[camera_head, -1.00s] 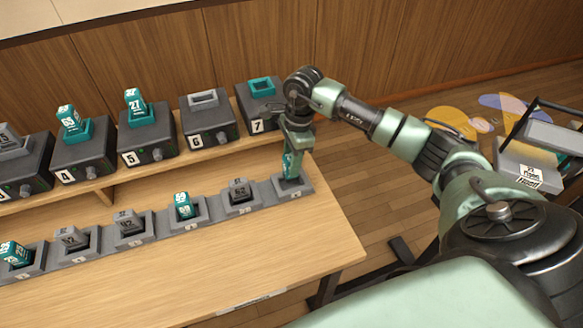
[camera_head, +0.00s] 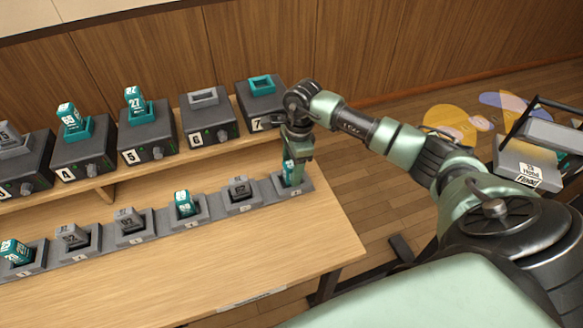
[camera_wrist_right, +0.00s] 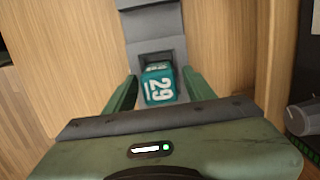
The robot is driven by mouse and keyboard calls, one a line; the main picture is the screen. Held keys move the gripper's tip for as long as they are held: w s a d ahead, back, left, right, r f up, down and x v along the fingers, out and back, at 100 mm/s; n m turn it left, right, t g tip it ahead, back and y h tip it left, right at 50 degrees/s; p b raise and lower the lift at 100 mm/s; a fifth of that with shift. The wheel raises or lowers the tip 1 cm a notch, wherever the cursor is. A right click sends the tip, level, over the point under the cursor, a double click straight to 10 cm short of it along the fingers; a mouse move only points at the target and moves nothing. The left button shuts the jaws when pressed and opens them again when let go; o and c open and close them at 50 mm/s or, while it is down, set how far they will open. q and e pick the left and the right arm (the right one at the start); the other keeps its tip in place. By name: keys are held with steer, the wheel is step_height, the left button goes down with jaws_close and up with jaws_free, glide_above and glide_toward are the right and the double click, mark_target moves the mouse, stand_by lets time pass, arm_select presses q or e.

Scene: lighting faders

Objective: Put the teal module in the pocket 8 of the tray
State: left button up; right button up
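The teal module (camera_head: 289,173), marked 29, stands in the pocket at the right end of the grey tray (camera_head: 265,209). That pocket's front label is too small to read. In the right wrist view the module (camera_wrist_right: 159,84) sits in the dark pocket opening. My right gripper (camera_head: 294,176) is over this end pocket. Its two green fingers (camera_wrist_right: 158,92) are open on either side of the module, with a small gap at each side. My left gripper is not in view.
Other tray pockets hold grey modules (camera_head: 239,188) and teal modules (camera_head: 184,202). Dark numbered fader units stand on the raised shelf behind; unit 7 (camera_head: 260,103) has an empty teal socket and is close to my right wrist. The table front (camera_head: 250,262) is clear.

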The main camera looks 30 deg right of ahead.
steer(key=shift+r, duration=0.5)
steer(key=r, duration=0.3)
steer(key=d+r+b, duration=0.1)
steer(key=r, duration=0.3)
steer(key=r+b, duration=0.1)
steer(key=r, duration=0.2)
steer(key=shift+s+d+r, duration=0.15)
steer(key=shift+d+r, duration=0.05)
steer(key=shift+r, duration=0.45)
